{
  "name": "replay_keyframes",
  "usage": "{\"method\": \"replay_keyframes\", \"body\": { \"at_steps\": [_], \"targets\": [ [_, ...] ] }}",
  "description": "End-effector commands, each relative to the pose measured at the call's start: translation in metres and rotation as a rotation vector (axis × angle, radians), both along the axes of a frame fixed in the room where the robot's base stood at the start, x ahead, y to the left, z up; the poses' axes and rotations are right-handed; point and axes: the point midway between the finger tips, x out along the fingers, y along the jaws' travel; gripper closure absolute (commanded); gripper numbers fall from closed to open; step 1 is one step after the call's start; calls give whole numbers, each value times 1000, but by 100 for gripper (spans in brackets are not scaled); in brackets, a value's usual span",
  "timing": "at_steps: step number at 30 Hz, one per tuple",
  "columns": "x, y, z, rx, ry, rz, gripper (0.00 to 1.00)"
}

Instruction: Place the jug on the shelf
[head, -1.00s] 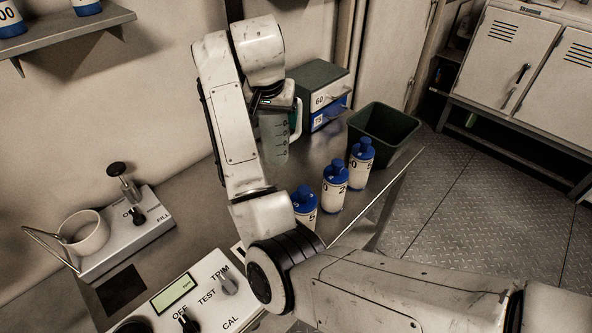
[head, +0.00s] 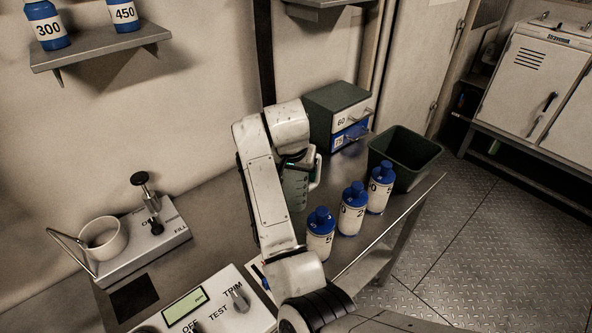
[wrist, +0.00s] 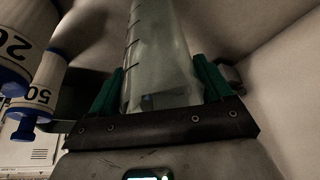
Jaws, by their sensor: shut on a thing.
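The jug (head: 297,190) is clear and greenish, with graduation marks and a pale handle on its right side. In the head view it is above the bench and partly hidden by my arm. In the wrist view my gripper (wrist: 157,72) has its green fingers on both sides of the jug (wrist: 160,50), shut on it. The fingers are mostly hidden by my arm in the head view. Another shelf edge (head: 325,3) shows at the top middle.
Three blue-and-white bottles (head: 351,210) stand in a row on the bench (head: 222,228), right of the jug. A drawer box (head: 338,115) and a dark green bin (head: 403,160) are behind. A filling device (head: 145,240) and a control panel (head: 205,305) are at the left and front.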

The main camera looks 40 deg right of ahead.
Motion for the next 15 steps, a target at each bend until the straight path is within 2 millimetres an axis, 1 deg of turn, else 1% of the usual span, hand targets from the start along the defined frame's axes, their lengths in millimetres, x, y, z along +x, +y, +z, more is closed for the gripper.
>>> {"method": "replay_keyframes", "body": {
  "at_steps": [6,7,13,15],
  "targets": [
    [0,0,-2,0,0,0,52],
    [0,0,-2,0,0,0,20],
    [0,0,-2,0,0,0,1],
    [0,0,-2,0,0,-1,0]
  ]
}}
